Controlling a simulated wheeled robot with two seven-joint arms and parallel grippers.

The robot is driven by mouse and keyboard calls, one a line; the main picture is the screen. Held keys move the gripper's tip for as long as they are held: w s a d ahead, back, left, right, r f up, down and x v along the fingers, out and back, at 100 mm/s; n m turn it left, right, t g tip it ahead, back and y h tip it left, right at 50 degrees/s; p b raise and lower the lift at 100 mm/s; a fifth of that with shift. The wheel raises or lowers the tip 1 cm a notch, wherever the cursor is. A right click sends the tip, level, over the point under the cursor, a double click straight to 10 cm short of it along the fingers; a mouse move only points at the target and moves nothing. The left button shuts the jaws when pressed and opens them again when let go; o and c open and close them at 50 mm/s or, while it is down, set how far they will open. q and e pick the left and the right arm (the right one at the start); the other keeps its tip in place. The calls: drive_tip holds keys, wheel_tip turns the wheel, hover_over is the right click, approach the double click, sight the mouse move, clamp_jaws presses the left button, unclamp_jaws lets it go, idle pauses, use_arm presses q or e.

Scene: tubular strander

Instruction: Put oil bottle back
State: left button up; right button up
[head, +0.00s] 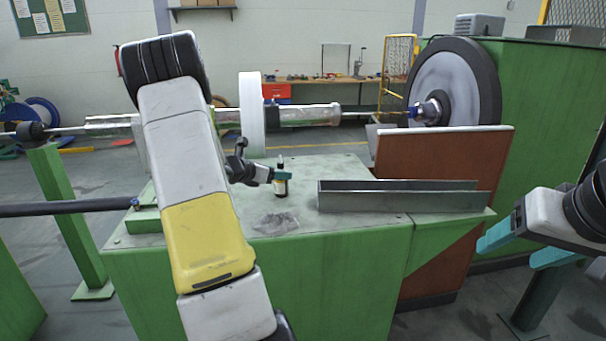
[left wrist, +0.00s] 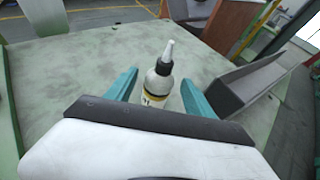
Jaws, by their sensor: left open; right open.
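The oil bottle (head: 282,178) stands upright on the green machine's top (head: 330,168), with a dark body and a pale label in the head view. In the left wrist view the bottle (left wrist: 159,78) has a black cap and a light nozzle, and stands between two teal fingers. My left gripper (left wrist: 157,92) is open around the bottle, with a gap visible on each side. In the head view my left gripper (head: 275,175) is at the bottle, partly hidden by its own wrist. My right gripper (head: 515,250) is open and empty, at the right, away from the bottle.
A grey metal channel (head: 400,200) lies on the machine top, right of the bottle. A brown panel (head: 440,155) and a large wheel (head: 455,85) stand behind. A white disc (head: 251,115) is on the shaft.

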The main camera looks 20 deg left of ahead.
use_arm(q)
drive_tip(key=v, duration=0.9)
drive_tip(key=s+d+r+m+g+h, duration=0.1)
drive_tip(key=s+d+r+m+g, duration=0.15)
drive_tip(key=d+m, duration=0.4)
drive_tip(key=s+d+r+m+g+h, duration=0.1)
drive_tip(key=s+d+r+m, duration=0.25)
drive_tip(key=d, duration=0.55)
drive_tip(key=s+d+r+m+g+h, duration=0.2)
drive_tip(key=d+m, duration=0.3)
drive_tip(key=d, duration=0.3)
drive_tip(key=s+d+m+y, duration=0.2)
drive_tip(key=s+d+m, duration=0.1)
drive_tip(key=s+m, duration=0.5)
drive_tip(key=s+d+r+m+g+y, duration=0.1)
drive_tip(key=s+d+m+y, duration=0.2)
drive_tip(key=s+m, duration=0.6)
drive_tip(key=shift+d+m, duration=0.4)
drive_tip(key=shift+m, duration=0.6)
drive_tip(key=shift+s+a, duration=0.15)
drive_tip(key=shift+s, duration=0.05)
